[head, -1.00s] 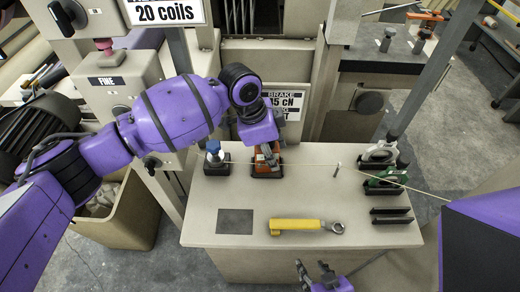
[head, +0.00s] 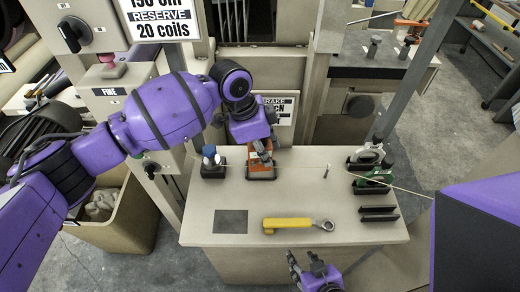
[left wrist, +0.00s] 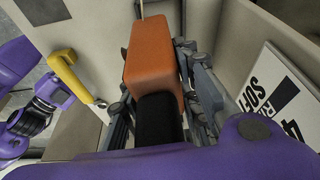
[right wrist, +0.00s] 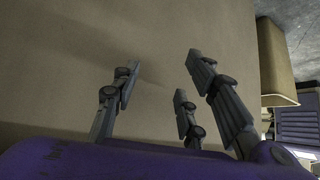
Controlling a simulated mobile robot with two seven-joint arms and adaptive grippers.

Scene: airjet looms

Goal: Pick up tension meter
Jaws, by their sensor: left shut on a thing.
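An orange block-shaped device with a black grip, which I take as the tension meter (head: 260,149), is at the back of the beige bench in the head view. My left gripper (head: 263,153) comes down on it from above. In the left wrist view its fingers stand on both sides of the orange and black meter (left wrist: 153,58) and are shut on it. The meter is at or just above its small stand (head: 261,173); I cannot tell if they touch. My right gripper (head: 304,264) is at the bench's front edge, and its fingers are apart and empty in the right wrist view (right wrist: 160,90).
On the bench (head: 335,236) lie a yellow-handled wrench (head: 289,224) and a dark square pad (head: 231,221). A blue-topped item (head: 211,160) stands left of the meter. Green (head: 373,179) and white-black (head: 368,152) devices stand right. A thin yarn crosses the bench.

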